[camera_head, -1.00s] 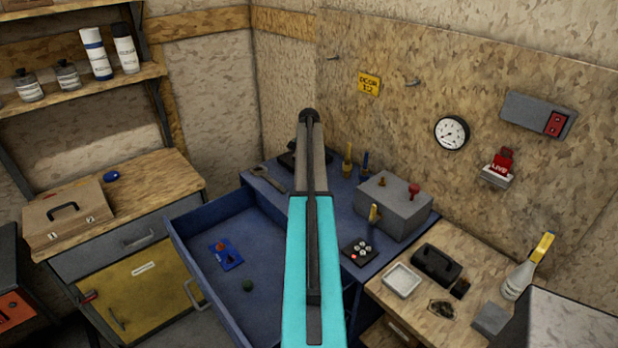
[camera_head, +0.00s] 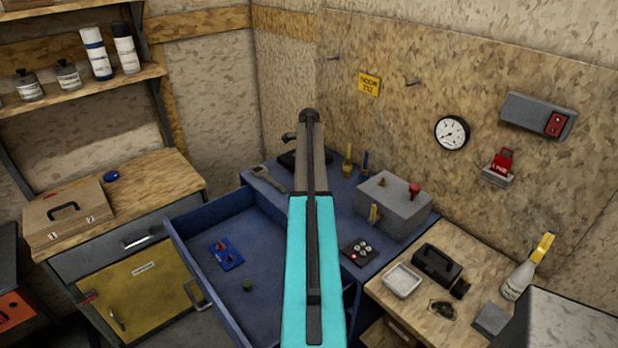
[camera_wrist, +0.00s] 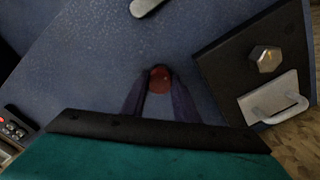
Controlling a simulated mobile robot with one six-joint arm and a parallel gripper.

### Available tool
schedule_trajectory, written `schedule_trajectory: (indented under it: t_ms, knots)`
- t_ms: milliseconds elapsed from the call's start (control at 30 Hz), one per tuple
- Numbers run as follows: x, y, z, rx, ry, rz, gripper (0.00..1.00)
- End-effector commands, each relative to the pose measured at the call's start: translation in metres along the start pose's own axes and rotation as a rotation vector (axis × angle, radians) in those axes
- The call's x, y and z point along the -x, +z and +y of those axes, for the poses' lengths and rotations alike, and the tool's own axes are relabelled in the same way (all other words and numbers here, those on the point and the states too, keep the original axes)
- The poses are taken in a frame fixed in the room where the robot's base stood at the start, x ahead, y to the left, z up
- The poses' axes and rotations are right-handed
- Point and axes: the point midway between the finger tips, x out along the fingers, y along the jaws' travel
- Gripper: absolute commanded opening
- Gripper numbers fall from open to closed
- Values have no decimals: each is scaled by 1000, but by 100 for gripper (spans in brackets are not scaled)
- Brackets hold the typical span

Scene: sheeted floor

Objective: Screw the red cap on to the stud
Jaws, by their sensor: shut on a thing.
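The red cap (camera_wrist: 160,79) is between the two dark fingertips of my gripper (camera_wrist: 160,84) in the wrist view, and the gripper is shut on it. The blue bench surface (camera_wrist: 95,65) lies behind the cap. I see the cap from above, so what is under it is hidden, and I cannot tell whether it touches a stud. A hex-headed metal piece (camera_wrist: 266,58) stands on a dark plate to the right, apart from the cap. In the head view my arm hides the gripper and the cap.
In the head view, a grey box (camera_head: 393,208) with a red knob, upright pegs (camera_head: 348,160) and a wrench (camera_head: 268,178) are on the blue bench. A small button pad (camera_head: 358,251) lies near its front. An open blue drawer (camera_head: 205,283) juts out at left.

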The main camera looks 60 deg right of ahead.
Motion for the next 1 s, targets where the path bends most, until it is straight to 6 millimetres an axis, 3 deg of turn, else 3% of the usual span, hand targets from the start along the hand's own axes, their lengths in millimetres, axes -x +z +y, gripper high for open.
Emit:
schedule_trajectory:
  t_ms: [600, 933, 967, 1000]
  knots:
    - [2, -1, 0, -405, 0, 4, 4]
    - [1, -1, 0, -435, 0, 4, 4]
    - [1, -1, 0, -435, 0, 4, 32]
    - [1, -1, 0, -434, 0, 4, 39]
